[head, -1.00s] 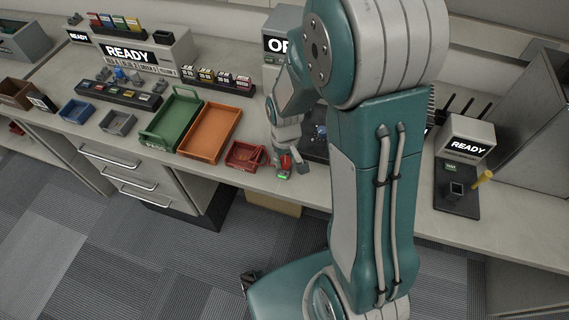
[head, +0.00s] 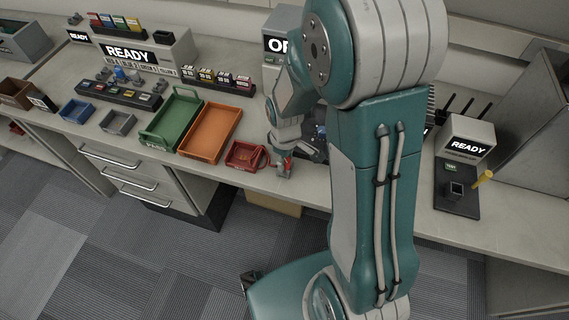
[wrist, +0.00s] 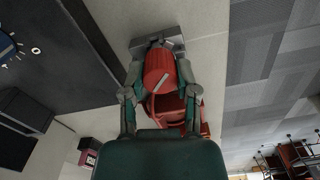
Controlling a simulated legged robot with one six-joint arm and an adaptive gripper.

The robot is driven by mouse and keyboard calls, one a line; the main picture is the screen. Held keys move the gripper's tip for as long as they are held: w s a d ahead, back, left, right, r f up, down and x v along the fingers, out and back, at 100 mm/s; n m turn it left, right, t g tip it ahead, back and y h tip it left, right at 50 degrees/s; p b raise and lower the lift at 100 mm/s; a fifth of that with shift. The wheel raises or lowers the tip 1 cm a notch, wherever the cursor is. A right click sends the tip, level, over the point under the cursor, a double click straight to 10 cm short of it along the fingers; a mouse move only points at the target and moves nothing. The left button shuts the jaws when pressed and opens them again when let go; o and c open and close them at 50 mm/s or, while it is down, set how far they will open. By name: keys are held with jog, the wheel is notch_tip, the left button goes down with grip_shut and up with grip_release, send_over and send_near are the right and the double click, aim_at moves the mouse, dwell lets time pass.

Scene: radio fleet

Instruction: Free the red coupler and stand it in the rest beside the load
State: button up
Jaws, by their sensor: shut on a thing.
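The red coupler (wrist: 158,72), a red cylinder with a pale line on it, sits between the two fingers of my gripper (wrist: 158,48) in the wrist view. The fingers are shut on it. In the head view my gripper (head: 284,164) is at the bench's front edge, just right of a red tray (head: 236,163), with a little of the coupler showing red. A red curved loop (wrist: 153,108) shows behind the coupler in the wrist view; whether it joins the coupler I cannot tell. I cannot make out the rest or the load for certain.
An orange tray (head: 208,133) and a green tray (head: 152,133) lie left of the red tray. A dark panel (head: 313,148) lies behind my gripper, partly hidden by my arm. A READY unit (head: 468,140) with a yellow handle (head: 484,179) stands at the right.

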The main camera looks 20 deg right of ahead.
jog(key=shift+s+f, duration=0.1)
jog(key=shift+s, duration=0.05)
jog(key=n, duration=0.4)
jog(key=shift+n, duration=0.3)
jog(key=n, duration=0.4)
jog(key=shift+f+n, duration=0.1)
jog(key=shift+n, duration=0.2)
jog(key=o, duration=1)
jog(key=shift+c, duration=0.2)
jog(key=shift+r, duration=3.1)
